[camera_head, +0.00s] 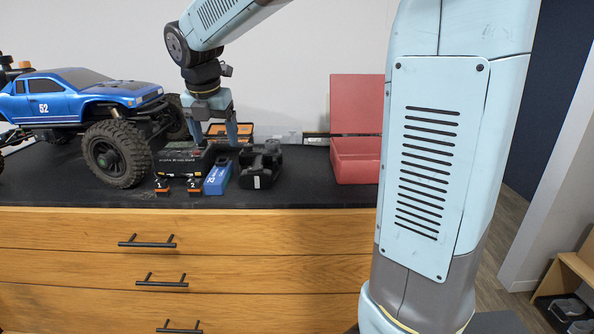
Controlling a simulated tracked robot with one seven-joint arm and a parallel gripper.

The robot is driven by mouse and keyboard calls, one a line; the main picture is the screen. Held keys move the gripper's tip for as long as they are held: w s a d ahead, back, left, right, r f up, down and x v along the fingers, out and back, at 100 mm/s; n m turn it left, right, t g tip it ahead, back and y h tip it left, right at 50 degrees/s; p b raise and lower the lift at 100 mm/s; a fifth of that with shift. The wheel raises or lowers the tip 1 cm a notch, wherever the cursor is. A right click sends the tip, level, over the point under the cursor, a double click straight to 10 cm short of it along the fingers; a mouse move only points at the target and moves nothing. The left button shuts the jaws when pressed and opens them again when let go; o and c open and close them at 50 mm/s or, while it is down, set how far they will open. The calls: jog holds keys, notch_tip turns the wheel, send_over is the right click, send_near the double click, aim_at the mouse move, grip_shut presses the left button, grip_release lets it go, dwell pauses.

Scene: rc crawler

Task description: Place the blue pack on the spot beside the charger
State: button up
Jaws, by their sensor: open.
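The blue pack (217,178) lies flat on the black bench top, just right of the charger and left of a black device. It bears white marks. The charger (181,162) is a black box with small lettering on its front edge. Two small black-and-orange pieces marked 1 and 2 (193,186) stand in front of it. My gripper (214,136) points down above and behind the blue pack, with its two fingers spread apart.
A blue toy truck (72,88) with big tyres stands left of the charger. The black device (260,166) sits close on the pack's right. An open red case (356,160) stands further right. The front strip of the bench top (308,194) is clear.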

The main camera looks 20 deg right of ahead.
jog(key=s+d+f+m, duration=0.1)
jog(key=s+d+m, duration=0.3)
jog(key=s+m, duration=0.4)
jog(key=s+d+f+m+t, duration=0.1)
jog(key=s+d+m, duration=0.4)
jog(key=s+m, duration=0.3)
jog(key=s+d+f+m+t+y, duration=0.1)
jog(key=s+d+m, duration=0.4)
jog(key=m, duration=0.8)
jog(key=s, duration=0.3)
jog(key=shift+s+d+m, duration=0.15)
jog(key=shift+s+m, duration=0.25)
